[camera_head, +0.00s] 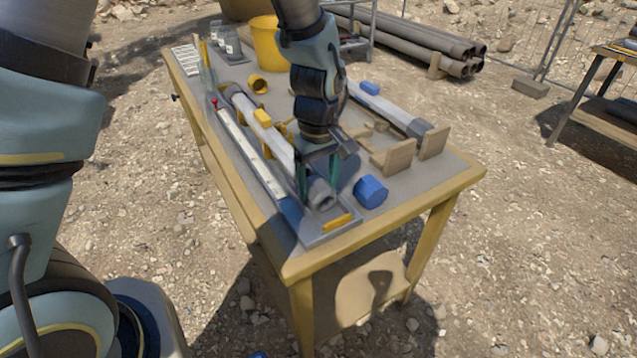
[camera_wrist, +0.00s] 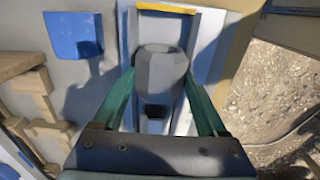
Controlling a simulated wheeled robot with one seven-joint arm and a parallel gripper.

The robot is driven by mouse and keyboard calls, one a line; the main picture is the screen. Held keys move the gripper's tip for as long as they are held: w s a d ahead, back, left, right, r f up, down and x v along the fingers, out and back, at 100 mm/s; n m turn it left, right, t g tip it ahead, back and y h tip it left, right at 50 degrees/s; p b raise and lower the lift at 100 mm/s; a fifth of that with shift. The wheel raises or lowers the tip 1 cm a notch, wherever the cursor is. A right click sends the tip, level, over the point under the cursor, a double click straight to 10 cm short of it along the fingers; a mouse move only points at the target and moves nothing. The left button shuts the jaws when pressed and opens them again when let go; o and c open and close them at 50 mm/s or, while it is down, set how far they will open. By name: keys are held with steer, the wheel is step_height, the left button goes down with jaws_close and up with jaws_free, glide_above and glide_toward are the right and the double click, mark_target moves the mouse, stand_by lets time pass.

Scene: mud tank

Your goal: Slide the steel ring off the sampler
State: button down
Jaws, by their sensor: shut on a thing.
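The sampler (camera_head: 279,145) is a long pale grey tube lying along the table in a shallow tray, its near end toward the front corner. The steel ring (camera_head: 321,197) is a dull grey faceted collar at that near end. It also shows in the wrist view (camera_wrist: 160,72), between my green fingers. My gripper (camera_head: 318,188) points down over the near end, with one finger on each side of the ring, shut on it. In the wrist view my gripper (camera_wrist: 160,78) straddles the ring. Its palm hides the tube behind the ring, and I cannot tell whether the ring has shifted along the tube.
A blue cap (camera_head: 370,191) stands just right of the ring. Wooden blocks (camera_head: 395,158) and a second tube with a blue part (camera_head: 390,108) lie farther right. A yellow bucket (camera_head: 268,45) and bottles (camera_head: 229,40) stand at the back. The table's front edge is close.

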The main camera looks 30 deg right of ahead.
mark_target(318, 183)
jaws_free()
step_height(318, 183, up, 11)
steer(key=b, duration=0.2)
stand_by(0.5)
steer(key=shift+f, duration=0.1)
steer(key=w+a, duration=0.6)
steer(key=a, duration=0.6)
steer(key=w+a, duration=0.7)
steer(key=a, duration=0.5)
steer(key=s+a+f+t, duration=0.1)
steer(key=a, duration=1)
steer(key=shift+s+f+m+t, duration=0.2)
steer(key=shift+s+m+t, duration=0.1)
steer(key=shift+s, duration=0.1)
